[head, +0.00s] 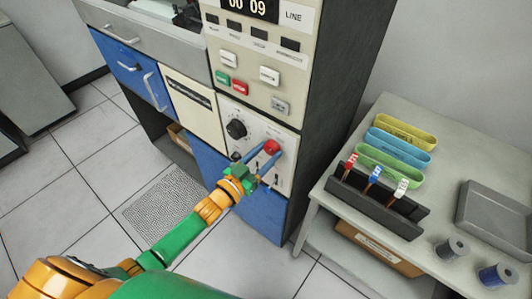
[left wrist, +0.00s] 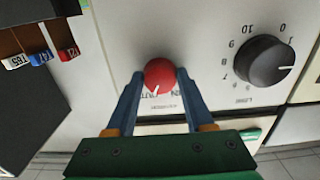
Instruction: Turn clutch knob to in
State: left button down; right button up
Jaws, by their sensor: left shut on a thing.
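The red clutch knob (head: 272,146) is on the cream control panel of the tall machine. It also shows in the left wrist view (left wrist: 160,74), with a white pointer mark aimed down and slightly left in that picture. My left gripper (head: 266,155) has its two blue fingers on either side of the knob, shut on it. My right gripper is in neither view.
A black numbered dial (left wrist: 264,61) is beside the knob on the same panel. Push buttons (head: 270,75) are higher up. A grey table (head: 405,112) at the right holds coloured trays, a dark rack (head: 378,197) with tagged pieces, and spools. The tiled floor at the left is mostly clear.

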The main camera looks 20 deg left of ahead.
pick_arm(q)
jog(key=shift+n, duration=0.3)
jog(key=n, duration=0.5)
jog(key=shift+n+p, duration=0.35)
jog(key=shift+n, duration=0.05)
jog(key=n, duration=0.5)
jog(key=shift+s+d, duration=0.1)
jog(key=shift+n, duration=0.4)
jog(key=shift+c, duration=1.4)
grip_release()
